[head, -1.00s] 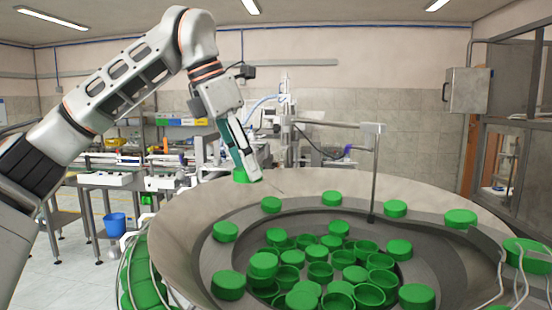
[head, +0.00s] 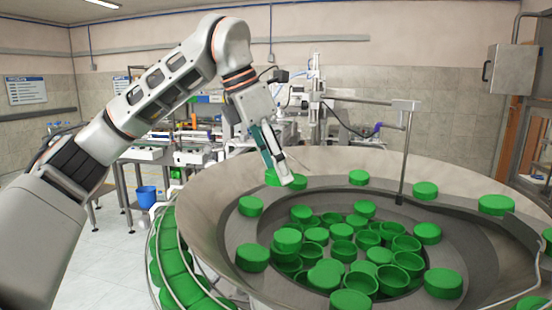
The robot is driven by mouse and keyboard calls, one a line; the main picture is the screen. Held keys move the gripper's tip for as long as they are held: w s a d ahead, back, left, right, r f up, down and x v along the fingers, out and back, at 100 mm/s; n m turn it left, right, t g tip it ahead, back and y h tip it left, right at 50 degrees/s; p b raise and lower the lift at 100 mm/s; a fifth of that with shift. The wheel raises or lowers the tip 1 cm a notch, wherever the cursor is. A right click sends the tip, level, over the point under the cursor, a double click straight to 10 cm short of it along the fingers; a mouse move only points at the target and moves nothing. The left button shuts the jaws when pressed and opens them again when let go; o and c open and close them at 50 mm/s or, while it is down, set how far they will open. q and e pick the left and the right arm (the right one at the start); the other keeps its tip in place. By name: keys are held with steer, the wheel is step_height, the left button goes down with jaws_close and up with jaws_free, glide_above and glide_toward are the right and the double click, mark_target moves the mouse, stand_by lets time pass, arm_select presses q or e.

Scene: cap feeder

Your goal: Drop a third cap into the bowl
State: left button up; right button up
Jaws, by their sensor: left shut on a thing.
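My left gripper (head: 279,168) reaches down over the far left part of the bowl (head: 206,196), a wide grey feeder bowl. It is shut on a green cap (head: 271,178), which shows beside and behind the fingers and is partly hidden by them. The cap is over the inner wall near the bowl's track; I cannot tell whether it touches the bowl. Several loose green caps (head: 342,248) lie in the bowl's middle, some open side up. My right gripper is not in view.
Several caps sit spaced along the track, such as one at the back (head: 358,177) and one at the left (head: 251,206). A metal post (head: 405,160) with a crossbar rises at the bowl's back. A caged chute of caps (head: 172,262) runs down the left side.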

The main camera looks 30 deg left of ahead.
arm_select(q)
steer(key=o, duration=0.8)
steer(key=shift+r, duration=0.1)
steer(key=v, duration=1.2)
